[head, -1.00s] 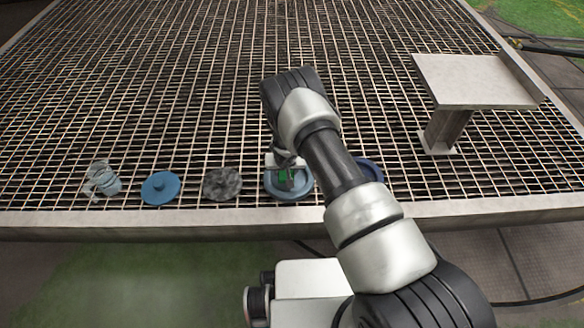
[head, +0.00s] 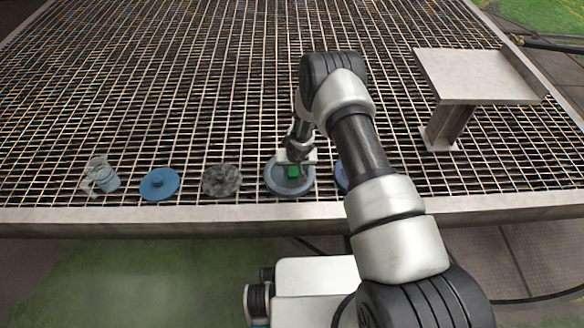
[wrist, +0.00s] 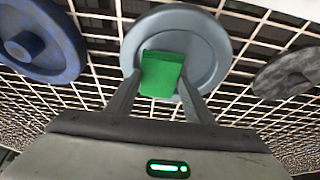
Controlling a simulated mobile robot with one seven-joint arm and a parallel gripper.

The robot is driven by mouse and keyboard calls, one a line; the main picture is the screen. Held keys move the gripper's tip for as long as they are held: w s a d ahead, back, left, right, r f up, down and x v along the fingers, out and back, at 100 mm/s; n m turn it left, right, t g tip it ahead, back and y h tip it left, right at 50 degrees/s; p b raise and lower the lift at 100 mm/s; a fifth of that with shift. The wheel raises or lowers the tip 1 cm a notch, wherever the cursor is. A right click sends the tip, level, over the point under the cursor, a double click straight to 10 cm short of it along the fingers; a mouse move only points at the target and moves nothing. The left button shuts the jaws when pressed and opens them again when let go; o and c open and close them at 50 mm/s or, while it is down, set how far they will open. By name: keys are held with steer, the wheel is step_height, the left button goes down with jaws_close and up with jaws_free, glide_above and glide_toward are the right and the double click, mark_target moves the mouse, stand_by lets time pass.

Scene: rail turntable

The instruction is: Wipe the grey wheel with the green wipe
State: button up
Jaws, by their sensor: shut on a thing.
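A smooth blue-grey wheel (head: 272,185) lies flat near the front edge of the grating. It also shows in the wrist view (wrist: 210,52). My gripper (head: 293,163) points down over it and is shut on the green wipe (head: 293,171). In the wrist view the green wipe (wrist: 161,74) sits between the two fingertips and covers part of the wheel's middle. It appears to be at the wheel's face, but I cannot tell whether it touches. A mottled dark grey disc (head: 222,181) lies just left of this wheel in the head view.
A dark blue wheel (wrist: 42,42) lies on the other side, partly hidden by my arm in the head view. A raised grey stand (head: 475,78) is at right. The grating behind is clear.

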mark_target(287, 173)
steer(key=shift+w+a+p, duration=0.15)
steer(key=shift+a+p, duration=0.55)
steer(key=shift+a, duration=1.75)
steer(key=shift+d+f+b, duration=0.2)
steer(key=shift+d+b, duration=0.1)
steer(key=shift+d, duration=0.5)
steer(key=shift+s+d+b, duration=0.2)
steer(key=shift+d+b, duration=0.5)
steer(key=shift+d, duration=1.05)
steer(key=shift+w+r+p, duration=0.1)
steer(key=shift+r+p, duration=2.6)
steer(key=shift+r, duration=1.35)
